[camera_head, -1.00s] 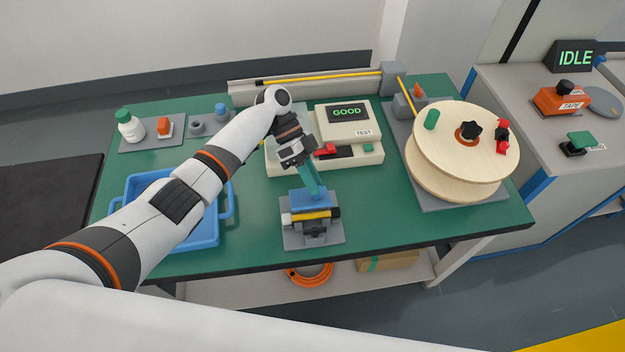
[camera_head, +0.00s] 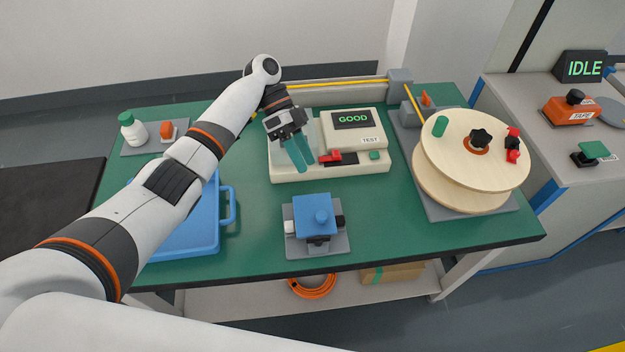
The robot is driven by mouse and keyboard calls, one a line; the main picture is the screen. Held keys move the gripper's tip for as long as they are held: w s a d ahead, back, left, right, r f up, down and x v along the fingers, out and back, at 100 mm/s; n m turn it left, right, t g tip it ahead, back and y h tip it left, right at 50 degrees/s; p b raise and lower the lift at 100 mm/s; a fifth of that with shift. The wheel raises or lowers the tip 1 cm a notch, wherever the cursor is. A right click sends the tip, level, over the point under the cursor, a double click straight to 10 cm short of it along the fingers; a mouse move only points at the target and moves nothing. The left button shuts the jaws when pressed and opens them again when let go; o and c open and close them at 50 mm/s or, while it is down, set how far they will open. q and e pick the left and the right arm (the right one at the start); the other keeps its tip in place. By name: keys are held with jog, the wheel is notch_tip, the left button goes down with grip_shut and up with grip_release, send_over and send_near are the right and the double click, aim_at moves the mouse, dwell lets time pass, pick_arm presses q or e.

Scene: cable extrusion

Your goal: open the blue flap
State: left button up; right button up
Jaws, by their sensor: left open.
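My right gripper is not in view.
The tester (camera_head: 371,124) reading GOOD stands behind the fixture. A large wooden reel (camera_head: 450,145) stands to the right. A blue tray (camera_head: 228,222) lies to the left, partly hidden by my left arm. Bare table (camera_head: 250,190) lies between tray and fixture.

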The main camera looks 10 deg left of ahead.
pick_arm(q)
jog(key=shift+v, duration=2.3)
